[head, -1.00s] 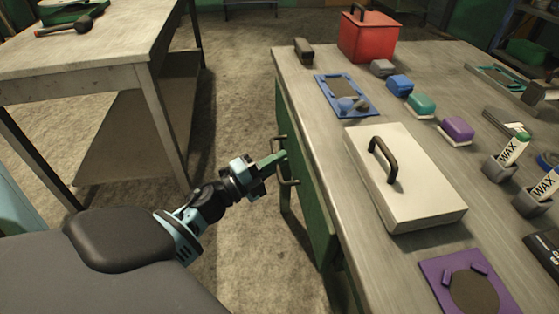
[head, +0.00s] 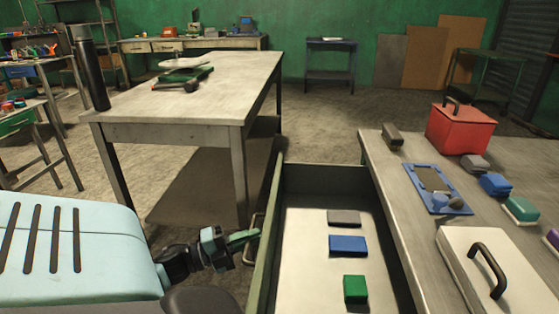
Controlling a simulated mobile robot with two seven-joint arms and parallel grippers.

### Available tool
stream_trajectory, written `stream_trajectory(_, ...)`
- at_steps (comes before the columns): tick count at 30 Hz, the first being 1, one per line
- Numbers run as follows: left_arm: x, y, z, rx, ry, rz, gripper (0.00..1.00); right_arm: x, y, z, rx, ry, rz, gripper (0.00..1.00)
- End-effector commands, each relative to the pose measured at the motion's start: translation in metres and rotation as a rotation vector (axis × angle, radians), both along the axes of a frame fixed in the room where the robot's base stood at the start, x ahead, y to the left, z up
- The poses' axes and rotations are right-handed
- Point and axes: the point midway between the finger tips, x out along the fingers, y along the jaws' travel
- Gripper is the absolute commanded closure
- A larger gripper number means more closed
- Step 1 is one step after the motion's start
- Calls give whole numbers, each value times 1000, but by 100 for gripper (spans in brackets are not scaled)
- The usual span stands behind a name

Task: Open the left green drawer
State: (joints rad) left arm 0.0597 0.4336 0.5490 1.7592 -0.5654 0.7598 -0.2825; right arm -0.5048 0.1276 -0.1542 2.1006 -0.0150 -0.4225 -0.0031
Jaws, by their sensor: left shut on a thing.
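The left green drawer (head: 264,238) stands pulled out from the workbench at the right, so its pale inside shows. In it lie a grey block (head: 344,217), a blue block (head: 347,245) and a green block (head: 355,289). My left gripper (head: 246,240) is at the outer side of the drawer front, shut on the drawer's handle (head: 256,224), which is partly hidden by the fingers. My right gripper is not in view.
The workbench (head: 400,190) carries a red box (head: 460,127), a blue tray (head: 437,188) and a white lidded box (head: 482,262). A grey table (head: 215,100) with a black bottle (head: 91,75) stands behind my left arm. Floor shows between table and drawer.

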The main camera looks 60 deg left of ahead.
Motion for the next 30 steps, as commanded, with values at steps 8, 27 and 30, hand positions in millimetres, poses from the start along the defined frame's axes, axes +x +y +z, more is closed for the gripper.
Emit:
stream_trajectory(8, -32, 28, -1, 0, 2, 1, 100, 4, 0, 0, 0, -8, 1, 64)
stream_trajectory(27, -42, 36, 0, -1, 0, 0, 86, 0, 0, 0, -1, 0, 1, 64)
stream_trajectory(30, -42, 36, 0, -1, 0, 0, 72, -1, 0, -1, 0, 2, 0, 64)
